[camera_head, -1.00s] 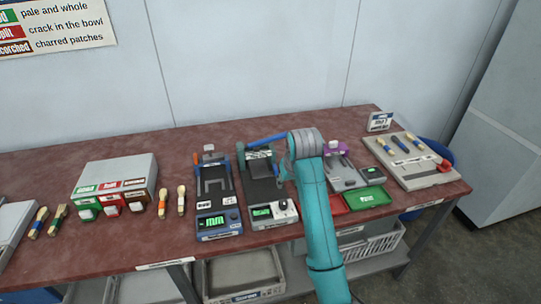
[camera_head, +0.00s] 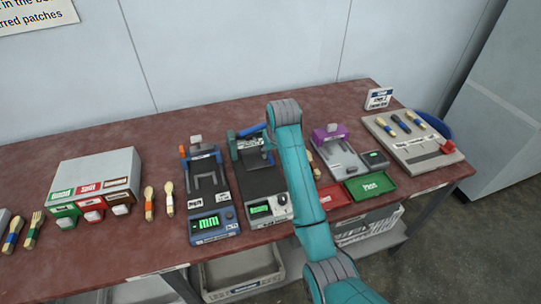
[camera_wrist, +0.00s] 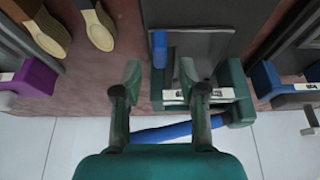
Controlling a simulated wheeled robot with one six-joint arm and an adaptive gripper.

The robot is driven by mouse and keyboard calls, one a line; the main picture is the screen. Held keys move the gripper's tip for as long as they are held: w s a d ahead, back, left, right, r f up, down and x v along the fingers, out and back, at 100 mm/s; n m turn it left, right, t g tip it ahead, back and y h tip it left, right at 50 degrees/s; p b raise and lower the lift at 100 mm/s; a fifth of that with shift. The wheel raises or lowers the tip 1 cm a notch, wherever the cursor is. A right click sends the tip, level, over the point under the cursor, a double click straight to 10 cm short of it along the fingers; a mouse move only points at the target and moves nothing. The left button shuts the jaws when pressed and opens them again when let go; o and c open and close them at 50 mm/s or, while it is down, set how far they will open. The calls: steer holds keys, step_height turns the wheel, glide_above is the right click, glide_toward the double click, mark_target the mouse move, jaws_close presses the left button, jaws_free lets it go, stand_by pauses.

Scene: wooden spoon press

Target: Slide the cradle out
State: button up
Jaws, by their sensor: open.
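The dark press with the green frame (camera_head: 234,146) stands mid-table, with a blue lever (camera_head: 252,129) across its back and a dark flat bed in front. In the wrist view its green frame (camera_wrist: 236,96), grey plate (camera_wrist: 205,45) and blue lever (camera_wrist: 165,132) show. An upright blue grip (camera_wrist: 159,48) stands beside the plate. My gripper (camera_wrist: 160,72) is open, with its fingers apart over the press and the blue grip between and beyond the tips. I cannot tell whether the fingers touch anything. I cannot tell the cradle apart from the bed. My arm hides the gripper in the head view.
A blue press (camera_head: 208,200) stands close on the left, a purple-topped device (camera_head: 335,150) on the right. Red (camera_head: 333,196) and green (camera_head: 370,186) trays lie in front of that device. A sorting box (camera_head: 95,175) stands further left.

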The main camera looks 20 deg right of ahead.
mark_target(271, 156)
steer(key=shift+x, duration=2.05)
jaws_close()
